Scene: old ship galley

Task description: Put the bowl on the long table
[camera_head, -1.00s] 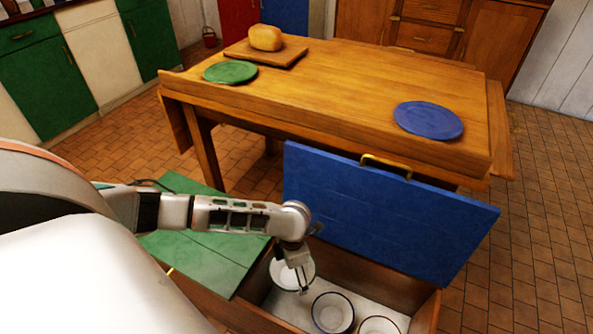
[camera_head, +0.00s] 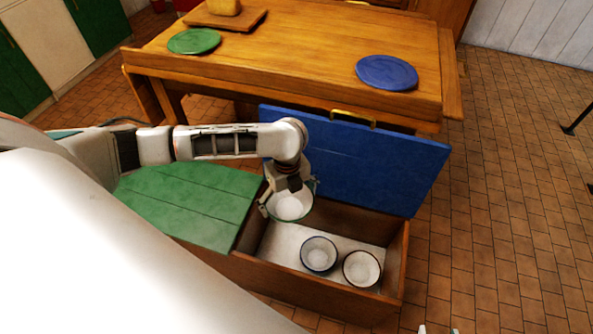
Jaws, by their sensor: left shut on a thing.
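My left gripper (camera_head: 279,196) is shut on a white bowl with a green rim (camera_head: 291,207). The bowl hangs over the back left part of an open wooden chest, roughly level with its rim, and the gripper hides part of it. The long wooden table (camera_head: 290,45) stands behind the chest, beyond its raised blue lid. Two pale tips at the bottom edge, right of the chest, may belong to my right gripper; too little shows to tell.
In the chest (camera_head: 398,262) sit a dark-rimmed bowl (camera_head: 319,255) and another white bowl (camera_head: 361,268). The blue lid (camera_head: 355,160) stands up between chest and table; a green lid (camera_head: 190,200) is closed. The table bears a green plate (camera_head: 194,41), blue plate (camera_head: 387,73) and bread board (camera_head: 225,19); its middle is clear.

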